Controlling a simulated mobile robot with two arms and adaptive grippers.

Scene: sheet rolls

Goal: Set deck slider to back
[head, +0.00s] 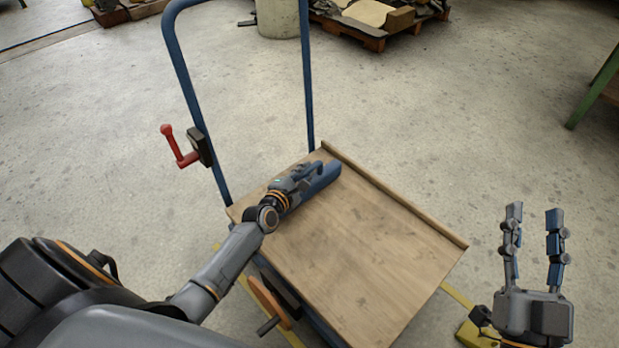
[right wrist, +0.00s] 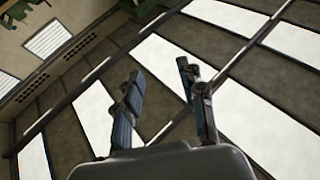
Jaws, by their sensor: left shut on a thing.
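A wooden deck (head: 370,245) lies on a cart with a tall blue handle frame (head: 184,75). My left gripper (head: 322,173) reaches in from the left and is low over the back of the deck, close to the raised wooden strip (head: 390,190) on its right edge. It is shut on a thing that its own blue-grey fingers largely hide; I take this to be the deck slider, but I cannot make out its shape. My right gripper (head: 534,212) is open and empty, fingers pointing up, right of the deck. Its fingers also show in the right wrist view (right wrist: 160,82).
A red lever (head: 178,147) sticks out from the left handle post. An orange crank (head: 268,302) is at the deck's lower left. A pallet with scraps (head: 375,22) and a round bin (head: 279,18) stand behind. The right floor is mostly clear, with a green-legged table (head: 597,85).

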